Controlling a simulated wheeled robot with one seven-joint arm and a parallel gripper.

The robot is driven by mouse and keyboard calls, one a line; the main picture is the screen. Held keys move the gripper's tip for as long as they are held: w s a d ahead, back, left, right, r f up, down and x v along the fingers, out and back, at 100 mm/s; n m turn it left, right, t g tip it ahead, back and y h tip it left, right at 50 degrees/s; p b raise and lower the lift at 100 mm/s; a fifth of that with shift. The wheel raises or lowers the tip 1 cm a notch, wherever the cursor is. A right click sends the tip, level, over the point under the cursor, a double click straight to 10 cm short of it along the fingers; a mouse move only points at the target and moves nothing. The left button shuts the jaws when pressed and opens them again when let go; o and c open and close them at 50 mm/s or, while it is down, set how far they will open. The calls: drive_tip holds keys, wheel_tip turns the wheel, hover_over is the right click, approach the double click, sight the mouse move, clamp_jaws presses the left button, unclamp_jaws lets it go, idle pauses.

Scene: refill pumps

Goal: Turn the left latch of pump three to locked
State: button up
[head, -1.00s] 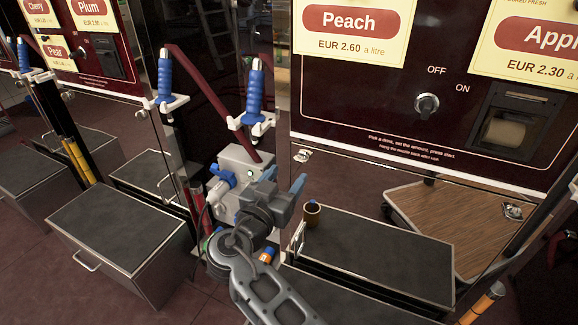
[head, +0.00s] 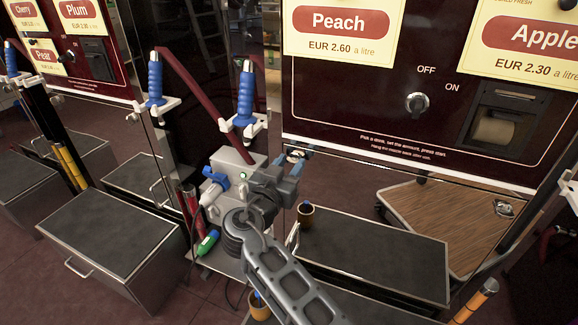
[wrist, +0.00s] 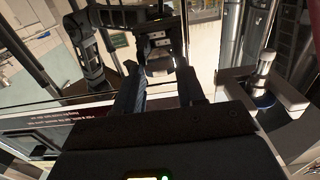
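A small metal latch (head: 295,155) sits on the dark glossy panel below the Peach sign, at the panel's left end. My gripper (head: 297,152) is right at it in the head view and partly covers it, so its turned position cannot be made out. In the wrist view, my gripper (wrist: 160,88) has its two dark fingers apart.
Blue-handled nozzles (head: 245,95) hang just left of the panel. A grey box (head: 233,165) with a blue tap stands close to my arm. A wooden-topped trolley (head: 455,215) is at the right.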

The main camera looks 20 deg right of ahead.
drive_tip(key=c, duration=0.6)
drive_tip(key=shift+n, duration=0.3)
drive_tip(key=n, duration=0.2)
drive_tip(key=shift+n+b, duration=0.35)
drive_tip(key=shift+n, duration=0.05)
drive_tip(key=n, duration=0.3)
drive_tip(key=shift+n, duration=0.3)
drive_tip(key=n+p, duration=0.2)
drive_tip(key=n, duration=0.4)
drive_tip(key=shift+a, duration=0.1)
drive_tip(key=n+p, duration=0.2)
drive_tip(key=n, duration=0.3)
drive_tip(key=shift+f+p, duration=0.1)
drive_tip(key=shift+p, duration=0.2)
